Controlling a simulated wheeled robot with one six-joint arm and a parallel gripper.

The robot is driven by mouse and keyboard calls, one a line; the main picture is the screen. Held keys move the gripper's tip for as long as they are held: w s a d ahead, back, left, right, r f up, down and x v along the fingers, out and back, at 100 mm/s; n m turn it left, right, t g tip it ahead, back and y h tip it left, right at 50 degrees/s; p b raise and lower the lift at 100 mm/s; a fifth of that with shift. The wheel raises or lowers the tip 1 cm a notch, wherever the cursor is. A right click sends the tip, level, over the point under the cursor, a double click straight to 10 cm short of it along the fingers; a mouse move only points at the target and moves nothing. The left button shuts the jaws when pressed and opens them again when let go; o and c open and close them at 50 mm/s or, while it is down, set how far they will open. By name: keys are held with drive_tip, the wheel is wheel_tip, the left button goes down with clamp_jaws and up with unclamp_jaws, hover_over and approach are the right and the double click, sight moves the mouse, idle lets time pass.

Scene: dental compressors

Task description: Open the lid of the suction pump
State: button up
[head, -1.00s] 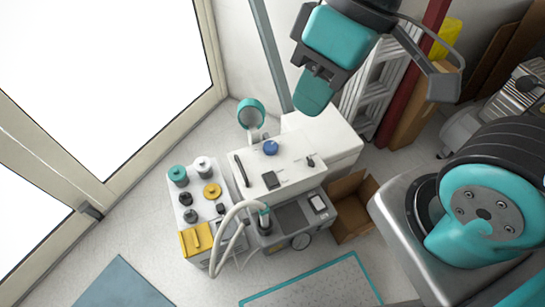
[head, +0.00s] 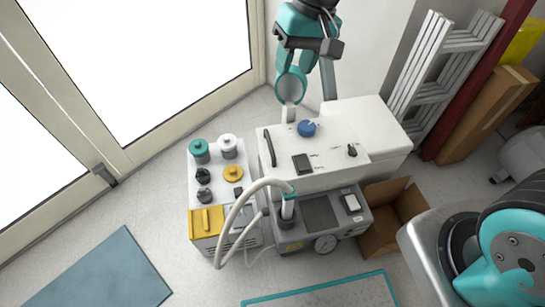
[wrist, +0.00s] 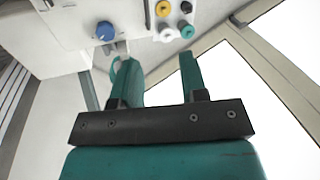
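I cannot tell for sure which machine is the suction pump. A white machine (head: 340,165) with a blue knob (head: 307,129), a black handle and a dark square panel stands in the middle. A round teal-rimmed part (head: 291,86) rises on a post at its back. A grey unit (head: 305,230) with a gauge and a pale hose stands in front. A white unit (head: 215,165) with a yellow front cover (head: 206,221) stands at left. My gripper (head: 306,80) is above the back of the white machine, by the round part. In the wrist view its fingers (wrist: 158,62) are apart and empty.
A ladder (head: 440,65), a red post and cardboard boxes stand at right. An open carton (head: 393,215) sits beside the grey unit. Glazed doors (head: 130,70) are at left. A blue mat (head: 105,272) lies on clear floor at front left.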

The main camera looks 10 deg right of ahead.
drive_tip(key=m+b, duration=0.2)
drive_tip(key=b, duration=0.1)
approach(270, 142)
drive_tip(key=shift+h, duration=0.3)
drive_tip(key=f+b, duration=0.1)
drive_tip(key=f, duration=0.1)
drive_tip(key=a+f+b, duration=0.1)
drive_tip(key=f, duration=0.2)
drive_tip(key=a+f+b, duration=0.1)
drive_tip(key=f+b, duration=0.1)
drive_tip(key=f, duration=0.1)
drive_tip(key=shift+f, duration=0.25)
clamp_jaws()
